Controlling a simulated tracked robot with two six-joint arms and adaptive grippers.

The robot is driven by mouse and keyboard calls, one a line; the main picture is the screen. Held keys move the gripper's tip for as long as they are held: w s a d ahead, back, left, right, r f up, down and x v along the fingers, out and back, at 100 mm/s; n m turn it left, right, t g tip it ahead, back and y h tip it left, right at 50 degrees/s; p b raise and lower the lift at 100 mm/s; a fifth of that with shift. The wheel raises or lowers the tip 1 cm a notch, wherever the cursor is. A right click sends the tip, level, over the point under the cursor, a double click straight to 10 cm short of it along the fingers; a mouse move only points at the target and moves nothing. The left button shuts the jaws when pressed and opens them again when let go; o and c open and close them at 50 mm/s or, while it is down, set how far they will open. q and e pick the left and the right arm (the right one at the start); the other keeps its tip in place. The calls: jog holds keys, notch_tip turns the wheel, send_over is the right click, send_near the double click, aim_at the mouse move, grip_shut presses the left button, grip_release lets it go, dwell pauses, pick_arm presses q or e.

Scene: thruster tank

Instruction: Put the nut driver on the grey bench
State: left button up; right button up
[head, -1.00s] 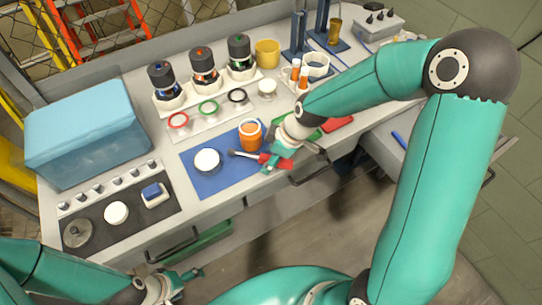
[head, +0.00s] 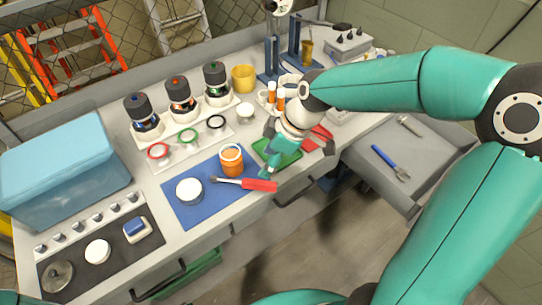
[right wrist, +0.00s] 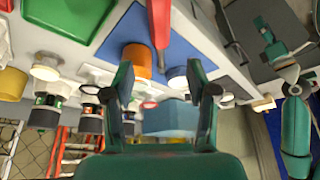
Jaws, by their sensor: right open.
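The nut driver, with a red handle (head: 260,185) and a dark thin shaft, lies across the front right part of the blue mat (head: 208,212) on the grey bench (head: 148,188). Its handle end reaches the mat's right edge. My right gripper (head: 266,170) is just above and behind the handle, apart from it as far as I can tell. In the right wrist view the right gripper (right wrist: 164,82) is open and empty, with the red handle (right wrist: 158,22) beyond the fingertips. My left gripper is out of the head view; it shows small in the right wrist view (right wrist: 264,32), its jaws unclear.
An orange jar (head: 231,162) and a white-topped round container (head: 189,191) stand on the blue mat. A green tray (head: 280,155) lies beside the right gripper. An open drawer (head: 420,165) holds a blue-handled tool (head: 388,160). A blue bin (head: 65,165) stands left.

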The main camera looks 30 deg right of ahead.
jog(key=v, duration=0.5)
send_near(253, 181)
jog(key=x, duration=0.5)
jog(key=shift+w+a, duration=0.1)
jog(key=shift+a, duration=0.05)
jog(key=shift+p+x, duration=0.75)
jog(key=shift+x, duration=1.85)
jog(key=shift+c, duration=0.3)
jog(key=c, duration=1.1)
grip_shut()
jog(key=shift+r, duration=0.15)
